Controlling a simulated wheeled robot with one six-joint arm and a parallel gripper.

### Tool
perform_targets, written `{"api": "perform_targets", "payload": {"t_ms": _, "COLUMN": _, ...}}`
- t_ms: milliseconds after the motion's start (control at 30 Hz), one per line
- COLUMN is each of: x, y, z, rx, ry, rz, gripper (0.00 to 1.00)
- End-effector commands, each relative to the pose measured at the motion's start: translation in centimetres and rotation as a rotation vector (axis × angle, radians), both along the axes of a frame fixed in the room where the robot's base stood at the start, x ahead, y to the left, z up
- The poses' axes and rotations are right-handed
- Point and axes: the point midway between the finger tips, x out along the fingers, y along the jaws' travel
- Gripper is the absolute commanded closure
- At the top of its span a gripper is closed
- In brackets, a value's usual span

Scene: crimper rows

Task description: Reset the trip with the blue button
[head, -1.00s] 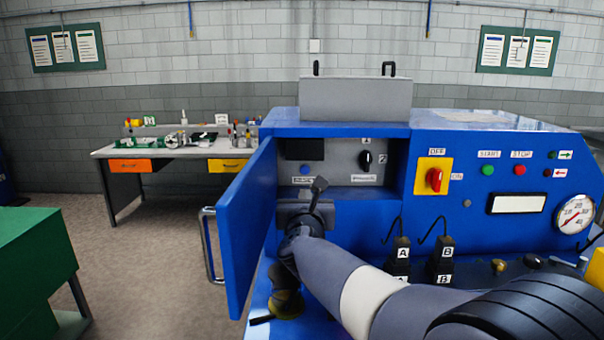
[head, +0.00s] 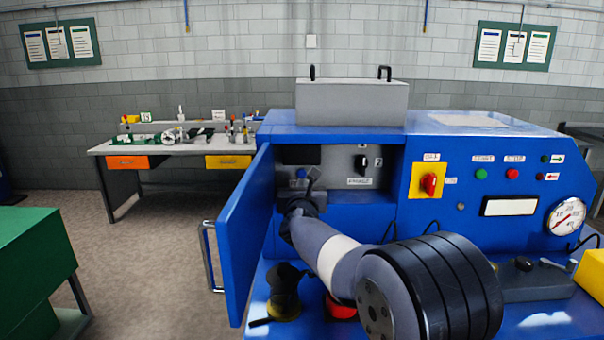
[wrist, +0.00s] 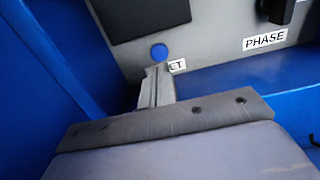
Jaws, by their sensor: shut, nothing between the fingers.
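The blue button (head: 302,173) is a small round button on the grey panel inside the open compartment of the blue machine. It also shows in the wrist view (wrist: 159,52), just beyond my fingertips. My gripper (head: 314,174) is inside the compartment, its fingers pointing at the panel close to the button. In the wrist view my gripper (wrist: 157,70) is shut and empty, its tips just below the button. I cannot tell whether they touch it. A label (wrist: 177,66) ending in "ET" is partly hidden behind the fingers.
The open blue door (head: 246,235) stands left of my arm. A black selector knob (head: 362,163) with a PHASE label sits right of the button. A dark screen (wrist: 140,15) is above left. A red switch (head: 430,184) and gauge (head: 567,216) are on the right front.

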Motion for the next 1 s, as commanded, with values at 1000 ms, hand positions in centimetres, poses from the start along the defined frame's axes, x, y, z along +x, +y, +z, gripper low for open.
{"api": "perform_targets", "payload": {"t_ms": 1000, "x": 5.5, "y": 0.0, "z": -0.2, "rx": 0.001, "ry": 0.000, "rz": -0.001, "gripper": 1.00}}
